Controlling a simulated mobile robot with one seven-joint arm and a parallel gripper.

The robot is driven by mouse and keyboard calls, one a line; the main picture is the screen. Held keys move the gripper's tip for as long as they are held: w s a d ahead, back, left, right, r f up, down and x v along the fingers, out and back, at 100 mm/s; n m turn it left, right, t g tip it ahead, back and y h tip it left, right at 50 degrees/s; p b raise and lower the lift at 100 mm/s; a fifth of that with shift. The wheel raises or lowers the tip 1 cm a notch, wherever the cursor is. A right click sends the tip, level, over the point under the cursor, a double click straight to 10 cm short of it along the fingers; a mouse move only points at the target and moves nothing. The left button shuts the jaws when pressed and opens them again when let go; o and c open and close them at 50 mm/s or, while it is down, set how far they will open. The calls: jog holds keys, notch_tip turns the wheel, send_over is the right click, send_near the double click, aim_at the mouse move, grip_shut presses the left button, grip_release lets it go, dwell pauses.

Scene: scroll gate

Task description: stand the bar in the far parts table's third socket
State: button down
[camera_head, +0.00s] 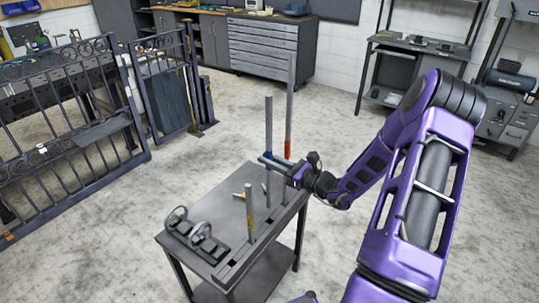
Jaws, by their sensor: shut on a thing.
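My gripper (273,163) is over the far part of the dark parts table (185,240), with its fingers around an upright grey bar with a blue band (268,120). That bar looks close to vertical. Its lower end comes down near the slotted rail along the table's right side, and I cannot tell whether it is in a socket. A shorter bar with a yellow band (249,205) stands upright at the rail, nearer to me.
A dark iron gate (70,110) stands at left. A drawer cabinet (265,48) and a shelf bench (410,60) line the back wall. The floor around the table is clear.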

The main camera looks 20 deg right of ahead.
aim_at(271, 191)
jog(key=shift+f+b, duration=1.05)
jog(key=shift+f, duration=1.15)
jog(key=shift+f+b, duration=2.6)
jog(key=shift+f, duration=1.15)
dwell(0.7)
jog(key=c, duration=0.8)
grip_release()
jog(key=shift+c, duration=0.2)
jog(key=shift+o, duration=0.4)
jog(key=shift+f, duration=0.15)
jog(key=shift+s, duration=0.1)
jog(key=v, duration=1.7)
